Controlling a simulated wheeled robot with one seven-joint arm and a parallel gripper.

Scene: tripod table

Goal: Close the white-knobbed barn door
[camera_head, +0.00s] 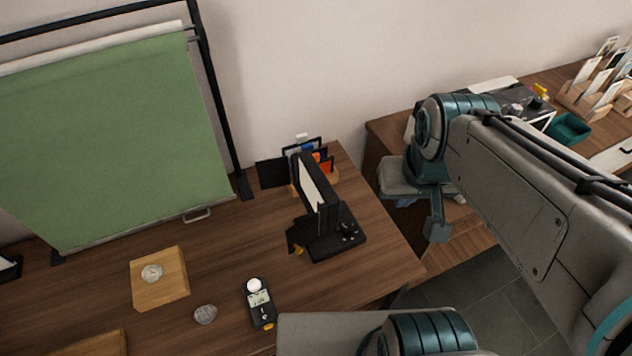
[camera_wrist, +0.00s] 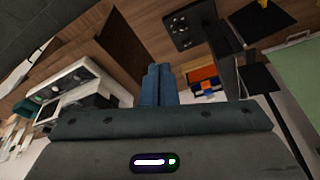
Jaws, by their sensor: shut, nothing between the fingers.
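A black panel light (camera_head: 318,195) with a pale face stands on the wooden desk. A black flap (camera_head: 272,172) sticks out to the left at its far side. A small white piece (camera_head: 301,136) shows just beyond it; I cannot tell whether it is that flap's knob. A nearer flap (camera_head: 294,236) has a yellow knob (camera_head: 298,251). The light also shows in the wrist view (camera_wrist: 228,55), with the far flap (camera_wrist: 262,80). My gripper (camera_head: 437,229) points down, shut and empty, right of the light and apart from it. Its fingers (camera_wrist: 157,85) are together.
A holder with orange and blue pieces (camera_head: 325,164) stands behind the light. A green screen (camera_head: 110,140) on a black frame is at left. A light meter (camera_head: 259,303) lies in front. A second desk (camera_head: 385,135) is at right, across a gap.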

